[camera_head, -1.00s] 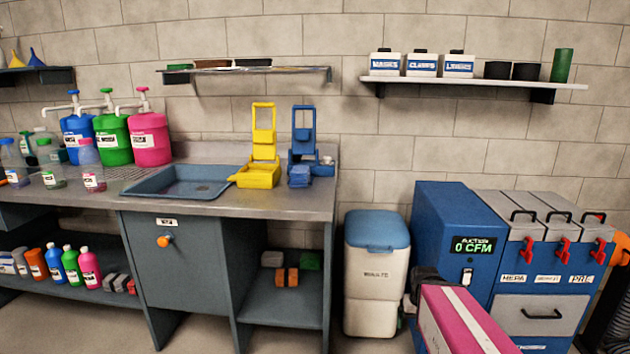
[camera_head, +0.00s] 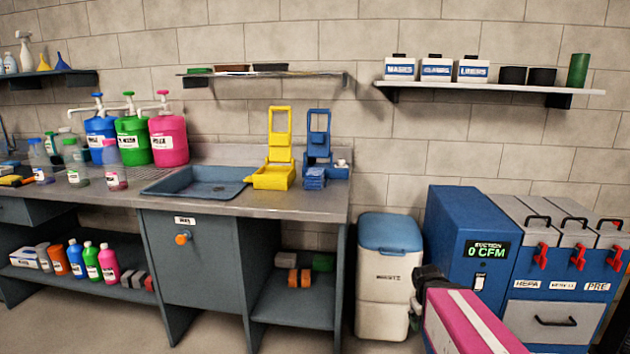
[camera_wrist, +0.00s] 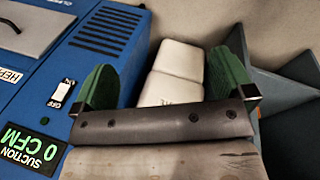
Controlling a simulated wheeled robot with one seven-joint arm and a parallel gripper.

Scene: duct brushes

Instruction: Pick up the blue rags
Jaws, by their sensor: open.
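What look like the blue rags (camera_head: 314,179) form a small folded blue stack on the steel counter, in front of a blue upright stand (camera_head: 318,140). They are right of a yellow stand with a tray (camera_head: 274,177). They do not show in the wrist view. My gripper (camera_wrist: 164,78) shows two green fingers spread wide apart with nothing between them. Beyond the fingers are the white waste bin and the blue suction unit. In the head view, my arm is low at the right, in front of the suction unit, well away from the stack.
The counter (camera_head: 300,205) holds a sink (camera_head: 195,183) and several pump jugs on the left. A white bin with a blue lid (camera_head: 387,275) stands right of the counter. The blue suction unit (camera_head: 463,220) stands further right. Wall shelves (camera_head: 550,90) hang above.

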